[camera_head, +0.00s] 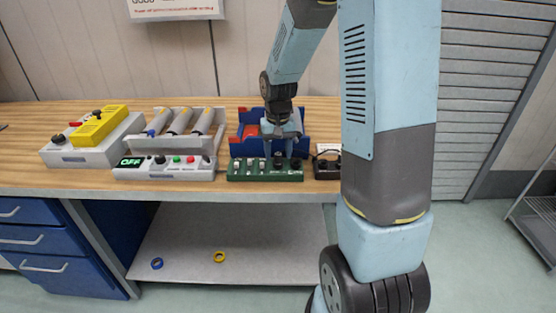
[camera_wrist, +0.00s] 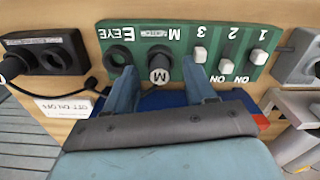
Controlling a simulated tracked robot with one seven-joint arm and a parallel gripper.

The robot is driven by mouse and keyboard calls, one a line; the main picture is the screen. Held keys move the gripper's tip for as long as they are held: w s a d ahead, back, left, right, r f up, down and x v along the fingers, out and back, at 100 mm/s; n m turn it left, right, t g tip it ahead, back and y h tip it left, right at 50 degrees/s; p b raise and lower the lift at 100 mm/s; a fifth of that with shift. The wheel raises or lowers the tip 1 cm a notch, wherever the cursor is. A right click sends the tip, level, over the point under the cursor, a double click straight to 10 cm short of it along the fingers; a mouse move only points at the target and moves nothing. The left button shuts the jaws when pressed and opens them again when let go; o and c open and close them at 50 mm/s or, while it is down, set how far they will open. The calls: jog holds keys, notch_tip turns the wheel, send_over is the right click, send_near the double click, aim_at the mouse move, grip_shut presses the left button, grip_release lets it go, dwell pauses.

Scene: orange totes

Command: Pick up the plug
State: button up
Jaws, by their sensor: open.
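My gripper (camera_wrist: 159,70) is open, with its two light blue fingers spread apart. It hangs over the green panel (camera_wrist: 180,38), which has several white switches and the labels M and EYE. A black cylinder with a white M on its end (camera_wrist: 160,75), which looks like the plug, shows between the fingertips. I cannot tell whether the fingers touch it. A dark round socket (camera_wrist: 120,57) is beside it, under EYE. In the head view my gripper (camera_head: 280,138) is above the back of the green panel (camera_head: 265,172), and the plug is hard to make out.
A black box (camera_wrist: 45,52) with a cable stands beside the panel. A blue and red holder (camera_head: 298,128) is behind it. Grey units (camera_head: 165,173) and a yellow-topped box (camera_head: 100,127) stand further left on the wooden bench (camera_head: 60,183). Two rings lie on the shelf below (camera_head: 190,282).

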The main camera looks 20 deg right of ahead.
aim_at(278, 153)
jog(key=shift+c, duration=0.5)
grip_shut()
jog(key=shift+r, duration=0.1)
jog(key=shift+r, duration=0.2)
notch_tip(278, 153, up, 2)
jog(key=shift+r, duration=0.2)
jog(key=s+r, duration=1)
jog(key=s, duration=0.4)
